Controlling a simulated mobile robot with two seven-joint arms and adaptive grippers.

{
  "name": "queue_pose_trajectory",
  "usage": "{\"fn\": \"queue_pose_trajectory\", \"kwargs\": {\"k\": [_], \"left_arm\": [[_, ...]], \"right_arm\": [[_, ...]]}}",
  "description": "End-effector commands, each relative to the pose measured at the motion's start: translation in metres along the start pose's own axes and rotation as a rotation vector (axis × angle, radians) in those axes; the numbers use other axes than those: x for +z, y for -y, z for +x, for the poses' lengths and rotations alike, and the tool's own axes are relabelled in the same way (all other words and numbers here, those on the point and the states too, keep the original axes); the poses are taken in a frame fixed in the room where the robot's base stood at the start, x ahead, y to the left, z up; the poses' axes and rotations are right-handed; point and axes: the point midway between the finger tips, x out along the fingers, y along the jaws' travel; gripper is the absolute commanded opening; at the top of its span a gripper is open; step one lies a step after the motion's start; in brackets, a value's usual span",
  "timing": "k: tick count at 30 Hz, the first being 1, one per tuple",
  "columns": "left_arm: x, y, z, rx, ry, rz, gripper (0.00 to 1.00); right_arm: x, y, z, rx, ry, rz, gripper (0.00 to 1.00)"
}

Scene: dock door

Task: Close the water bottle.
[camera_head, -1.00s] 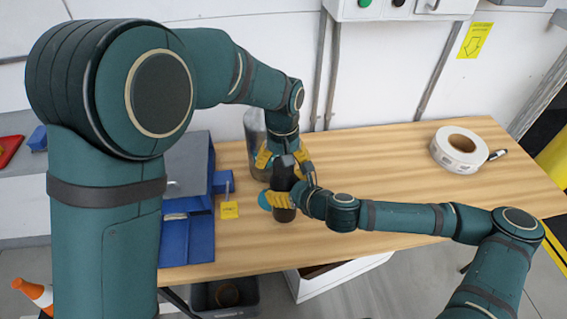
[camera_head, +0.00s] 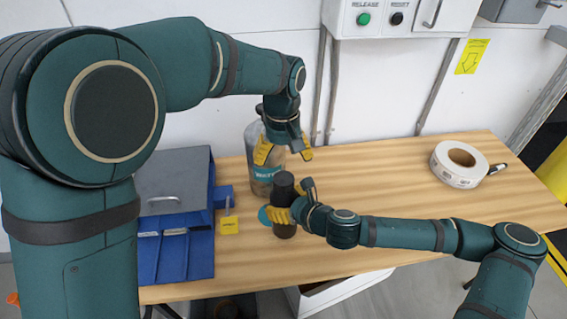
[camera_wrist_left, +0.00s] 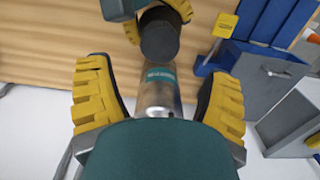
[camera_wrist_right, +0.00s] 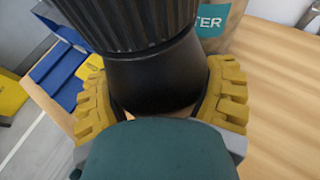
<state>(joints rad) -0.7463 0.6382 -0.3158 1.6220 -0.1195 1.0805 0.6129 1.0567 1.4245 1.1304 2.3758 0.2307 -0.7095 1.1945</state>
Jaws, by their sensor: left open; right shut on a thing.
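A blue box with a grey lid (camera_head: 174,184) stands left, with a yellow tag (camera_head: 229,226). A white tape roll (camera_head: 458,165) lies right. The right-hand tabletop is mostly clear.

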Motion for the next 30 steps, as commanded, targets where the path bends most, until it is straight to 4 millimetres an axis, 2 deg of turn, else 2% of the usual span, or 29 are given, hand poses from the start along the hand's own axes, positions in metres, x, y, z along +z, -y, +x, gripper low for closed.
{"fn": "queue_pose_trajectory", "kwargs": {"k": [11, 14, 24, 30], "left_arm": [[0.000, 0.000, 0.002, -0.001, 0.001, -0.008, 0.80], [0.000, 0.000, 0.010, -0.001, 0.002, -0.008, 0.80], [0.000, 0.000, 0.059, -0.002, 0.002, -0.009, 0.80], [0.000, 0.000, 0.076, -0.001, 0.001, -0.008, 0.80]], "right_arm": [[0.001, 0.000, 0.000, 0.000, 0.001, -0.001, 0.00], [0.000, 0.000, 0.000, 0.000, 0.001, -0.001, 0.00], [0.000, 0.000, 0.000, 0.000, 0.001, -0.001, 0.00], [0.001, 0.000, 0.000, 0.000, 0.001, -0.001, 0.00]]}}
